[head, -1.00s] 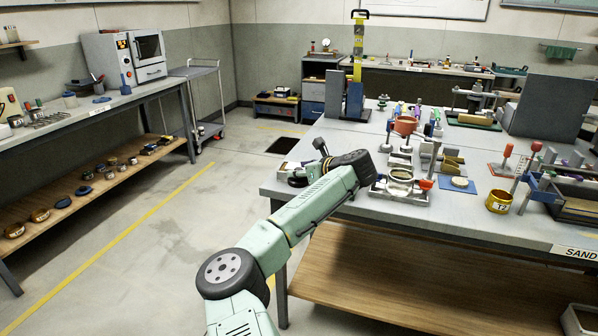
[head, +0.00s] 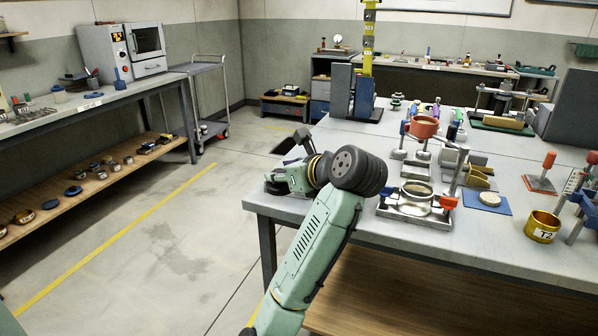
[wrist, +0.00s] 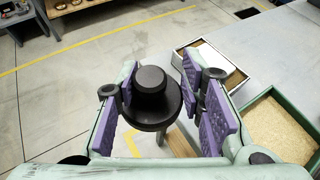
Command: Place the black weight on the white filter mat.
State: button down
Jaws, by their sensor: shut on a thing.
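The black weight (wrist: 151,92), a round disc with a raised knob, is between the purple pads of my gripper (wrist: 158,78) in the wrist view. The gripper is shut on it and holds it above the floor, beside the table edge. A pale tray (wrist: 181,52) on the table, just right of the fingers, has brown material and a flat white patch (wrist: 222,66) that looks like the filter mat. The right finger partly covers this tray. In the head view my arm hides most of the gripper and the weight.
A green-rimmed tray of sand (wrist: 249,103) lies close on the right in the wrist view. In the head view, a metal stand with a ring (head: 416,208), a blue mat (head: 488,202) and a gold cup (head: 543,227) stand on the table. The floor at left is open.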

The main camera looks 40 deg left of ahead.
jog(key=w+a+p, duration=0.1)
jog(key=w+a, duration=0.1)
jog(key=w, duration=0.2)
jog(key=w+a+p, duration=0.2)
jog(key=w+a, duration=0.1)
jog(key=w, duration=0.2)
jog(key=w+a+f+p, duration=0.1)
jog(key=w+a+p, duration=0.1)
jog(key=w, duration=0.2)
jog(key=shift+w+a, duration=0.15)
jog(key=shift+a, duration=0.05)
jog(key=shift+w+a+f, duration=0.1)
jog(key=shift+f, duration=0.05)
jog(key=shift+f+p, duration=0.7)
jog(key=shift+f, duration=1)
jog(key=c, duration=1.1)
grip_release()
jog(key=shift+f, duration=0.25)
jog(key=shift+o, duration=0.2)
